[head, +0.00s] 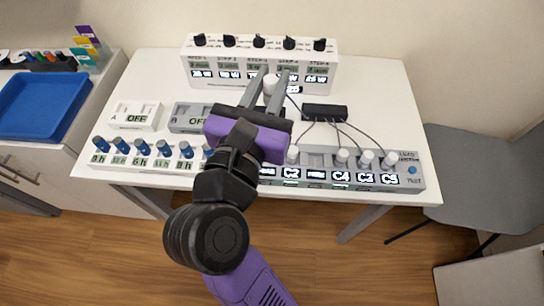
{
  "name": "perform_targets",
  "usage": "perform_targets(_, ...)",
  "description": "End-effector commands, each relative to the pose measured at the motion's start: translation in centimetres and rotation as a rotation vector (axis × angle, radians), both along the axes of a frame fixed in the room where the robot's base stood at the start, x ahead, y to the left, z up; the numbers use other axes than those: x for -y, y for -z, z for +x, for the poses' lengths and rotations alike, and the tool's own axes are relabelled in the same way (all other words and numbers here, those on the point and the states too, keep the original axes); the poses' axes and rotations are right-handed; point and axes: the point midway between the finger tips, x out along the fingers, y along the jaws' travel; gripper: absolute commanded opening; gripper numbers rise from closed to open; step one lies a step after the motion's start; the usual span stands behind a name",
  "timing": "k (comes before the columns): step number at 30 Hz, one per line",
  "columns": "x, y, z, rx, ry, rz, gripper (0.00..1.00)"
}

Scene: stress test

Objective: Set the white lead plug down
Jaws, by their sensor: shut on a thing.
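My gripper (268,86) is over the middle of the white table, with its fingers pointing to the back. It is shut on a white lead plug (270,83) between its fingertips. A thin dark lead runs from near that plug to the black hub (324,112). The held plug appears in front of the white panel with knobs (220,72); whether it touches anything is hidden. Several other white plugs, such as one at the right end (391,158), stand upright in the grey socket strip (408,170), with leads to the hub.
Blue-topped pegs (121,145) stand in a strip at the front left. Two boxes marked OFF, a white one (136,116) and a grey one (185,117), sit behind it. A blue tray (45,105) is on the left counter. The table's back right (370,85) is clear.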

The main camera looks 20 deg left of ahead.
Motion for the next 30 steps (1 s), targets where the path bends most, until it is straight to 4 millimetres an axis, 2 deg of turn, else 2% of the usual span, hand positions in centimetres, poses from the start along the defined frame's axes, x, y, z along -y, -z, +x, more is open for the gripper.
perform_targets(5, -0.7, 2.7, -0.4, 0.000, -0.027, -0.005, 0.00)
perform_targets(18, -0.7, 13.1, -0.3, 0.000, -0.025, -0.003, 0.00)
perform_targets(30, -0.6, 17.4, -0.4, 0.001, -0.025, -0.003, 0.00)
